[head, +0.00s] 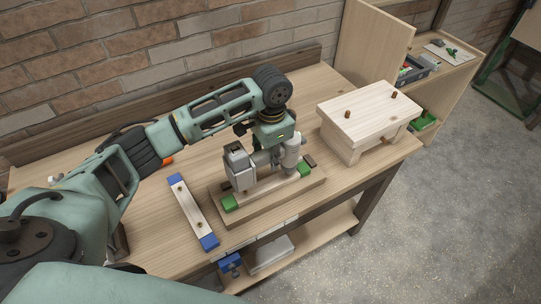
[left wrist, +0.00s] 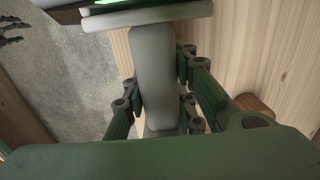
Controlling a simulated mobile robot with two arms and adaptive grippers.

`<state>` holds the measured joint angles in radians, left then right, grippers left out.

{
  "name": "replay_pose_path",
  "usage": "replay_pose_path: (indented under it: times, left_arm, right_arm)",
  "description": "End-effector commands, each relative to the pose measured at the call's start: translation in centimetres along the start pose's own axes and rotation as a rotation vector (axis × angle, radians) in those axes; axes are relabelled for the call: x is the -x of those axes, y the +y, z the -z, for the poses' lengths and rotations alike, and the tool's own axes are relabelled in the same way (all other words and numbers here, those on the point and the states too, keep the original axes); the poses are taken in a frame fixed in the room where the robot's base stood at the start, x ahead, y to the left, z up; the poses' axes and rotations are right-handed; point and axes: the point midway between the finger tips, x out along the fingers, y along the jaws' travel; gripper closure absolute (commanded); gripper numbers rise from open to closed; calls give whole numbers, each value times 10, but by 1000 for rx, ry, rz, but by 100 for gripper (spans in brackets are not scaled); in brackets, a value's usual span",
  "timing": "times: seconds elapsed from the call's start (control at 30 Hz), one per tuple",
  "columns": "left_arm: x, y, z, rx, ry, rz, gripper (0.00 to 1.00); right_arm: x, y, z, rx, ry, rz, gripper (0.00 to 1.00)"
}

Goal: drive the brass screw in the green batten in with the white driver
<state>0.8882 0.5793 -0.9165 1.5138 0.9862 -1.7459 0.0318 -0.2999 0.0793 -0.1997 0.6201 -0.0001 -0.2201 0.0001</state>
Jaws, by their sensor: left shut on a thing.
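The green batten, a pale strip with a green left end (head: 229,203) and a green right end (head: 304,171), lies on a wooden base board (head: 250,211) on the bench. My left gripper (head: 266,160) is above the batten, shut on the white driver (head: 240,168). The driver's whitish body stands close over the batten. In the left wrist view, my left gripper (left wrist: 160,103) has its green fingers on both sides of the driver's white body (left wrist: 154,65). The brass screw is hidden behind driver and gripper, and I cannot tell whether the bit touches it. My right gripper is out of view.
A batten with blue ends (head: 190,207) and brown screw heads lies to the left. A pale wooden stool-like block (head: 368,112) with brown pegs stands at the right end of the bench. A shelf (head: 447,68) with a tool tray (head: 413,70) is behind it. A blue clamp-like object (head: 230,263) is below.

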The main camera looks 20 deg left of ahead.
Motion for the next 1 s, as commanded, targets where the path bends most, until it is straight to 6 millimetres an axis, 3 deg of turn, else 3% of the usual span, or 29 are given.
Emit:
replay_pose_path:
  times: [0.33, 0.6, 1.0]
  left_arm:
    - [20, -1, 1, 0, 4, 1, 100]
    - [34, -3, 0, 1, 5, 2, 100]
    - [62, -43, -31, 3, 5, 4, 100]
  right_arm:
    - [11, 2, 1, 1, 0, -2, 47]
    - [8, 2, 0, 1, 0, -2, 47]
    - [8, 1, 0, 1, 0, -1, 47]
